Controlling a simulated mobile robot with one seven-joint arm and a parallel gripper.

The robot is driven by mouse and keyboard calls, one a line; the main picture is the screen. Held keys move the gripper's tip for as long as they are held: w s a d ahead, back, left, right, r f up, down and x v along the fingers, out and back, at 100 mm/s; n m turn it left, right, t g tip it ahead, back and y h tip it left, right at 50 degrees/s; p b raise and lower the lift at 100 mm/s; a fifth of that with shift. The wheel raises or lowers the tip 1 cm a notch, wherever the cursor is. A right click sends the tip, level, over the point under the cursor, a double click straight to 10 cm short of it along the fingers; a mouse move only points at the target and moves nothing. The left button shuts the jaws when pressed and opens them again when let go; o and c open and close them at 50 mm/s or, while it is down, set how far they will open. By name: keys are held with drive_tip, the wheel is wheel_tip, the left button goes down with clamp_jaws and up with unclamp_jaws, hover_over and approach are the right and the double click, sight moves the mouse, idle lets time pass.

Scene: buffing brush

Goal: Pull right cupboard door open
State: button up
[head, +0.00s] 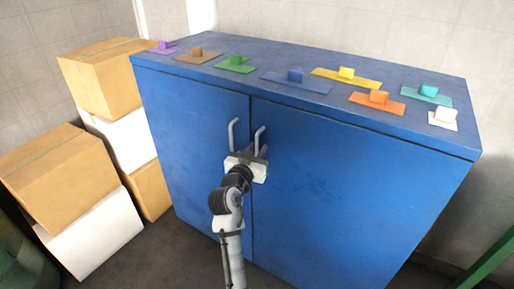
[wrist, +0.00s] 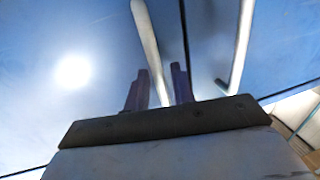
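The blue cupboard has two front doors. The right cupboard door (head: 340,185) looks closed, level with the left door (head: 195,125). The right door's pale bar handle (head: 258,138) is upright near the middle seam. My gripper (head: 262,152) is at the lower part of this handle. In the wrist view, my gripper's two dark fingers (wrist: 159,85) stand apart with the right handle (wrist: 147,40) between them. A gap shows on one side of the handle, so the fingers look open around it. The left door's handle (head: 232,133) is beside it, outside the fingers, and also shows in the wrist view (wrist: 241,45).
Several coloured blocks on flat plates, such as a green one (head: 236,63) and an orange one (head: 376,101), lie on the cupboard top (head: 230,45). Stacked cardboard boxes (head: 105,75) stand left of the cupboard. The floor (head: 160,250) before the cupboard looks clear.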

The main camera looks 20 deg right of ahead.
drive_tip(key=shift+w+d, duration=0.1)
drive_tip(key=shift+w, duration=0.05)
drive_tip(key=shift+c, duration=0.3)
clamp_jaws()
